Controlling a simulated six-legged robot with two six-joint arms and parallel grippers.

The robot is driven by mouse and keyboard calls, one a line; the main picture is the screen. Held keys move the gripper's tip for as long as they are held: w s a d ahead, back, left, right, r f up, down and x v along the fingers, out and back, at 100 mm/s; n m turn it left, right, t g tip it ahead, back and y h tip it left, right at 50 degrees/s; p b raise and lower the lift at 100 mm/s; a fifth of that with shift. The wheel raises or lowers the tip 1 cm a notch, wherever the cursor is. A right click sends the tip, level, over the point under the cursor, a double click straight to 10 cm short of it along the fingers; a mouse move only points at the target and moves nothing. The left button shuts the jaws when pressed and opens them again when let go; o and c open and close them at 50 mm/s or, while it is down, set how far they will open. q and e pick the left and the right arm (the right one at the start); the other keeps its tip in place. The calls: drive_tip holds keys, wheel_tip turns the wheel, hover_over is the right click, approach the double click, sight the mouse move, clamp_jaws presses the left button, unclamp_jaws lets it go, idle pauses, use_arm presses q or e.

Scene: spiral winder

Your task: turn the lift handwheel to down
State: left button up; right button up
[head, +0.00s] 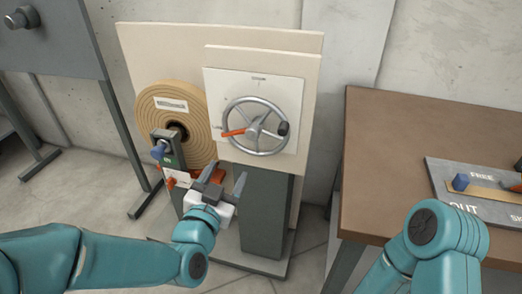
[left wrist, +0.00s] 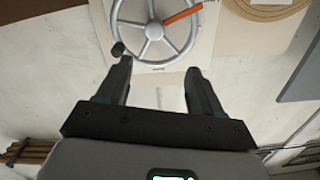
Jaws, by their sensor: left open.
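The lift handwheel (head: 277,110) is a grey spoked wheel on a white plate fixed to a pale upright board. Its orange pointer (head: 233,133) points left, and a dark knob (head: 283,128) sits at the right of its rim. The plate has small lettering at the top and left, too small to read surely. My left gripper (head: 215,180) is open and empty, below and left of the wheel, apart from it. In the left wrist view the wheel (left wrist: 190,42) and its knob (left wrist: 117,49) lie beyond the open fingers (left wrist: 160,82). My right gripper is out of view.
A tan wound roll (head: 200,105) stands left of the wheel, with a small bracket and blue knob (head: 159,149) before it. A brown table (head: 385,130) at right carries a grey panel (head: 440,175) with a blue knob. A grey stand (head: 50,50) is at far left.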

use_arm(q)
approach(252, 134)
drive_tip(key=x, duration=0.9)
drive_tip(key=shift+w, duration=0.2)
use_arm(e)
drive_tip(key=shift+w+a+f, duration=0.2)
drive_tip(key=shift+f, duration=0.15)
use_arm(q)
clamp_jaws()
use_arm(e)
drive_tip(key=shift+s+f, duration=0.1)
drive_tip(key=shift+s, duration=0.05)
